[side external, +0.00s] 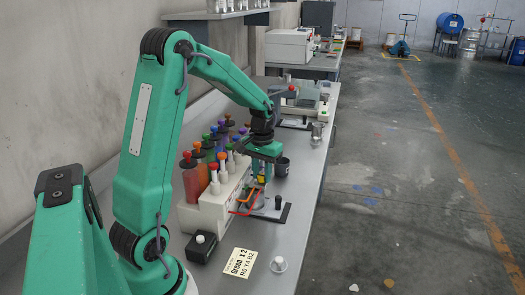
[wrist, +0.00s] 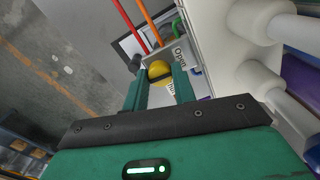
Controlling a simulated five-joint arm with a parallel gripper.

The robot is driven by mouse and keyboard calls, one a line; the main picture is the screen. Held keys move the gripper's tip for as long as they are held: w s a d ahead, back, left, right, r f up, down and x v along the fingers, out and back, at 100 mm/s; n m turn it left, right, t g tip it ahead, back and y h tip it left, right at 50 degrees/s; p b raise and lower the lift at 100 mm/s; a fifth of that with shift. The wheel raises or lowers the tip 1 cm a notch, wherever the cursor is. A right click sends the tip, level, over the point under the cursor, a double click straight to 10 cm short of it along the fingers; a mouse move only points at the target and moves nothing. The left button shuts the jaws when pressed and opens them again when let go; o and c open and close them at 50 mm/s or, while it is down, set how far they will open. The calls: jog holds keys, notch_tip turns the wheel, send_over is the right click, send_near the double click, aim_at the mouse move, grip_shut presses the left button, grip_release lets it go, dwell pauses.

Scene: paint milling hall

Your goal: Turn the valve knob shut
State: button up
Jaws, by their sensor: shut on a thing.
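The valve knob (wrist: 159,69) is round and yellow with a dark bar across it. In the wrist view it sits between the two fingers of my gripper (wrist: 156,82), which is shut on it. A label reading "Open" (wrist: 180,56) is beside the knob, and a second label, partly hidden by a finger, lies below it. In the side view my gripper (side external: 262,176) points down at the front of the white dispenser (side external: 211,213). The knob is small there and largely hidden by the fingers.
Several coloured tubes (side external: 191,183) stand in the dispenser. Red and orange hoses (side external: 243,211) run close to my gripper. A dark cup (side external: 282,168) stands to the right. A card (side external: 239,263), a black button box (side external: 200,247) and a white round piece (side external: 278,264) lie on the bench nearer the camera.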

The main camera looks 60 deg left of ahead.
jog(key=shift+m, duration=0.3)
jog(key=m, duration=0.3)
jog(key=shift+m, duration=0.3)
jog(key=m, duration=0.9)
jog(key=shift+w+r, duration=0.1)
jog(key=m, duration=0.4)
jog(key=shift+m, duration=0.3)
jog(key=o, duration=1)
